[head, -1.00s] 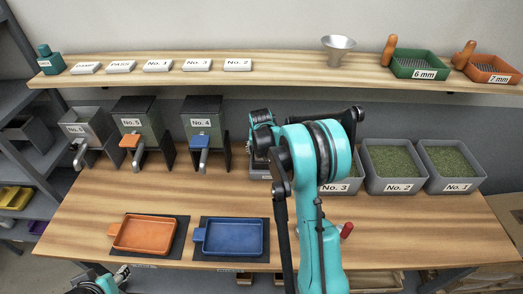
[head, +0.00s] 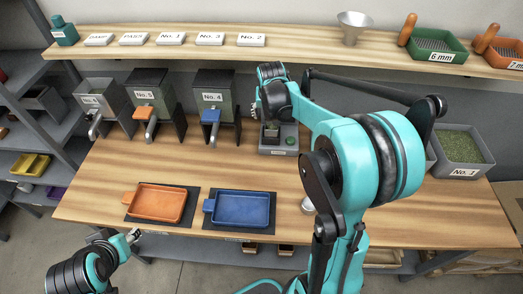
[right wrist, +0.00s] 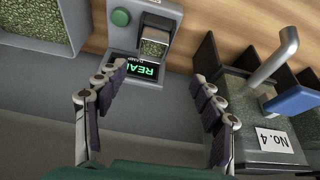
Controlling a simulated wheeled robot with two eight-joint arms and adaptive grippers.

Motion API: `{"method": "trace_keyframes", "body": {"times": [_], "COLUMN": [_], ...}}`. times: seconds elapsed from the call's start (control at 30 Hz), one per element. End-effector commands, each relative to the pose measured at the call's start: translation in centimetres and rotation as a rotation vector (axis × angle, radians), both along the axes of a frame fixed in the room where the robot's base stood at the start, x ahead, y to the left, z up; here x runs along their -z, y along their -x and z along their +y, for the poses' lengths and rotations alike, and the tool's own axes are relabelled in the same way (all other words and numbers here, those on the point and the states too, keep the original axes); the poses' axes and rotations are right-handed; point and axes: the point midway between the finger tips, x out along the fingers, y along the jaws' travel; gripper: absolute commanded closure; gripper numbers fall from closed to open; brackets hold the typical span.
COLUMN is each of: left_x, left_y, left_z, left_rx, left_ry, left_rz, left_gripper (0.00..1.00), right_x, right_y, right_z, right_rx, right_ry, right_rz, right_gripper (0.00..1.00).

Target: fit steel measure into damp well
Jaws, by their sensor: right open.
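The damp meter (head: 277,148) is a grey box at the back middle of the bench, with a green button and a lit display that reads "REA", the rest cut off. The right wrist view shows the meter (right wrist: 118,45) too. A small square metal-edged vessel with green grains, seemingly the steel measure (right wrist: 155,45), stands at its well above the display; I cannot tell how deep it sits. My right gripper (right wrist: 159,78) is open and empty, its fingers apart on either side of the display. My left gripper (head: 133,237) is low at the bench's front left; its jaws are too small to read.
Hoppers No. 5 (head: 152,97) and No. 4 (head: 213,97) stand left of the meter. An orange tray (head: 157,203) and a blue tray (head: 240,209) lie in front. A pale cylinder (head: 308,205) is beside my right arm. Bin No. 1 (head: 462,150) is at right.

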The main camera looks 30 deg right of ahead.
Motion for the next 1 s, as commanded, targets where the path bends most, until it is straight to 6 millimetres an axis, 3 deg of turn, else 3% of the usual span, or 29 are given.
{"method": "trace_keyframes", "body": {"times": [0.1, 0.3, 0.6, 0.8, 1.0], "left_x": [0.0, 0.0, 0.0, 0.0, 0.0], "left_y": [0.0, 0.0, 0.0, 0.0, 0.0], "left_z": [0.0, 0.0, 0.0, 0.0, 0.0], "left_rx": [0.000, 0.000, 0.000, 0.000, 0.000], "left_ry": [0.000, 0.000, 0.000, 0.000, 0.000], "left_rz": [0.000, 0.000, 0.000, 0.000, 0.000], "left_gripper": [0.57, 0.57, 0.57, 0.57, 0.57], "right_x": [-2.2, -4.6, -4.1, -2.6, -2.0], "right_y": [3.1, 9.2, 18.4, 22.1, 23.2], "right_z": [3.3, 8.5, 14.4, 16.4, 16.9], "right_rx": [-0.072, -0.204, -0.393, -0.475, -0.500], "right_ry": [0.006, 0.020, 0.041, 0.053, 0.057], "right_rz": [-0.026, -0.078, -0.156, -0.193, -0.205], "right_gripper": [0.32, 0.32, 0.32, 0.32, 0.32]}}
